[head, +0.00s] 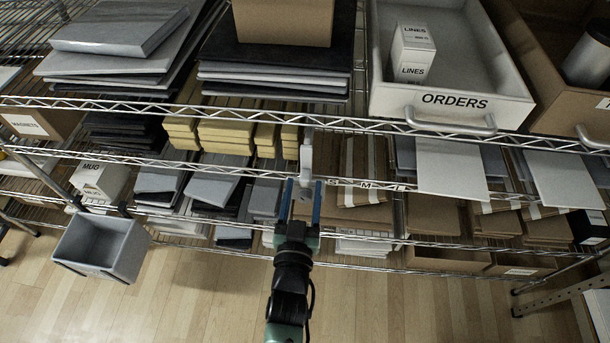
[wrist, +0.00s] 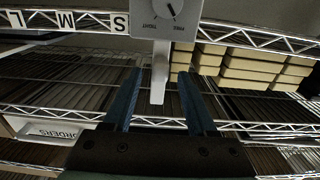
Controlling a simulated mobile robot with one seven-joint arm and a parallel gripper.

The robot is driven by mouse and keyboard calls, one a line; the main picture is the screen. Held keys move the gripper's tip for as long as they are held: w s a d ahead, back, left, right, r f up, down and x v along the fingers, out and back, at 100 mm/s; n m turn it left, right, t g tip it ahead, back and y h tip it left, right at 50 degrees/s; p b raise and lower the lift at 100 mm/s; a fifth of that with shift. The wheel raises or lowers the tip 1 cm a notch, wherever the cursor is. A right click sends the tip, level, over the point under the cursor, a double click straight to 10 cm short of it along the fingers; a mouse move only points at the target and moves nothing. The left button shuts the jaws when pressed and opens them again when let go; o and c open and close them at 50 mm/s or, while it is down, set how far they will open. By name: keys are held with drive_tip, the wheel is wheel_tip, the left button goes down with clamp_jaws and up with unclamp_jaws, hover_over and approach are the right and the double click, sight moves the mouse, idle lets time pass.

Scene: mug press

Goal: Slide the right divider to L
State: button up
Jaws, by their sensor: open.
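A pale upright piece with a stem (head: 306,158) stands at the shelf's front edge, left of the S, M and L labels (head: 365,185). In the wrist view its grey box with a dial (wrist: 185,22) is marked TIGHT, and its pale stem (wrist: 160,82) hangs between my fingers. The frames do not make clear whether this is the right divider. My gripper (head: 304,184) is open, with one blue finger on each side of the stem and gaps showing in the wrist view. The labels also show upside down in the wrist view (wrist: 65,20).
Wire shelf rails run across in front and above. Yellow stacks (head: 228,132) lie left of the stem, brown cartons (head: 365,165) to its right. A white ORDERS tray (head: 450,104) sits on the upper shelf. A grey bin (head: 100,247) hangs at the lower left.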

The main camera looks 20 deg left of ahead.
sight(304, 185)
drive_tip(key=shift+x, duration=1.7)
drive_tip(key=shift+c, duration=0.3)
clamp_jaws()
